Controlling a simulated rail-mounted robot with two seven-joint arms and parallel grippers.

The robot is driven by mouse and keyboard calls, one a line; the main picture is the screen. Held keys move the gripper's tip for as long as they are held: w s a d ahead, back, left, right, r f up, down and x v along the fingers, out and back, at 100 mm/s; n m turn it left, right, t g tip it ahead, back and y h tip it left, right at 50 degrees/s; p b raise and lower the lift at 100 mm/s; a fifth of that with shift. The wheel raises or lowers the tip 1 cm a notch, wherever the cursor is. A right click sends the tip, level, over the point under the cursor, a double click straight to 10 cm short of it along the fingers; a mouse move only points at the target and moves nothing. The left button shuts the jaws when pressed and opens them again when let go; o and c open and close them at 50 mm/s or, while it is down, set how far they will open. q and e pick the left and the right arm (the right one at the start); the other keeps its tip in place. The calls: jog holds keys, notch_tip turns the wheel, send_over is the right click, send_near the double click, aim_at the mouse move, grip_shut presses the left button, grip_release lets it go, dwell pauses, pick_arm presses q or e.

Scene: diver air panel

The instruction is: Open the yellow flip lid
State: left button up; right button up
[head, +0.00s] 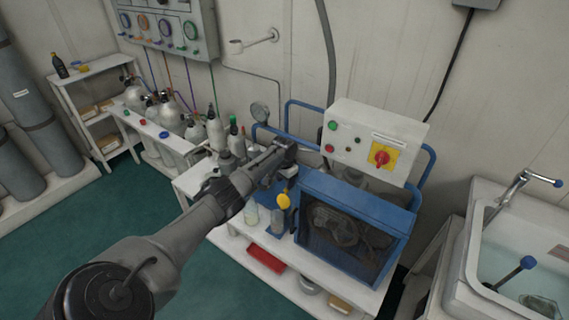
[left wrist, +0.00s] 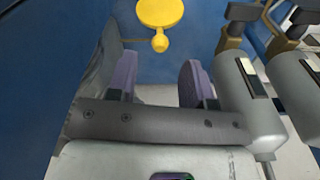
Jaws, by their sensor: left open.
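The yellow flip lid (head: 283,201) shows in the head view as a small round disc at the left front of the blue compressor (head: 352,232). In the left wrist view the lid (left wrist: 160,13) is a flat yellow disc with a round knob on its near edge, at the top of the picture. The lid lies flat there, seen face on. My left gripper (head: 284,160) is behind and above the lid in the head view. In the left wrist view its two purple-padded fingers (left wrist: 160,80) are apart with nothing between them, and the lid is beyond them. My right gripper is not seen.
A control box (head: 372,140) with a red knob stands above the compressor. Blue tube rails (head: 428,170) surround it. Grey cylinders (left wrist: 250,100) stand close on the right in the left wrist view. A sink (head: 487,215) is at the right.

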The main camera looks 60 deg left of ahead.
pick_arm(q)
notch_tip(320, 180, up, 8)
jog(key=p, duration=0.2)
jog(key=shift+s, duration=0.15)
jog(key=shift+d, duration=0.1)
dwell(0.5)
